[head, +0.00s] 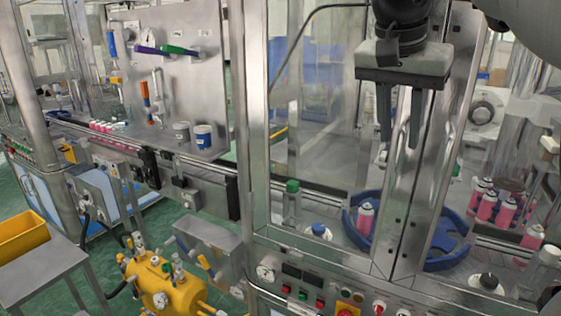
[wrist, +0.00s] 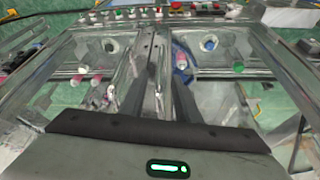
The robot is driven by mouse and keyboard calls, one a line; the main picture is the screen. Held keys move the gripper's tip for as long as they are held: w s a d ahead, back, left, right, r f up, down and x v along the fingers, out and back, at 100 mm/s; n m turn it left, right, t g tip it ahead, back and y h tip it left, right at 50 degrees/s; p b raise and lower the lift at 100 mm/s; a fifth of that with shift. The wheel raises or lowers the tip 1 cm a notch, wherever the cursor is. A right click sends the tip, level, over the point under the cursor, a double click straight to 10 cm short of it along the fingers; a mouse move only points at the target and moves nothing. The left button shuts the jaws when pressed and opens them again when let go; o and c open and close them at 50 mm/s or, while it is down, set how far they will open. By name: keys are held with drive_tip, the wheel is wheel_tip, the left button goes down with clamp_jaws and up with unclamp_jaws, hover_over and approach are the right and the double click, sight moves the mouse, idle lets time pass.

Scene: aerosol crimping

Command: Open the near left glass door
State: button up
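The near left glass door (head: 318,120) is a clear panel in a metal frame, left of the two upright metal bars at the middle of the machine front. It looks closed, its inner upright (head: 398,215) beside that of the right door (head: 440,170). My gripper (head: 400,143) points down in front of these uprights, its two dark fingers apart with nothing visibly held. In the wrist view my gripper (wrist: 158,100) has its fingers on either side of the uprights (wrist: 150,62). I cannot tell whether they touch the frame. A handle is not clearly visible.
Behind the glass are a blue ring carrier (head: 362,222), a green-capped bottle (head: 292,200) and pink cans (head: 488,205). A control panel (head: 310,290) runs below the doors. A yellow tank (head: 160,285) and a side table (head: 45,265) stand at left.

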sight(399, 159)
drive_tip(key=b+x, duration=0.1)
drive_tip(key=x, duration=0.8)
drive_tip(key=shift+f, duration=0.1)
clamp_jaws()
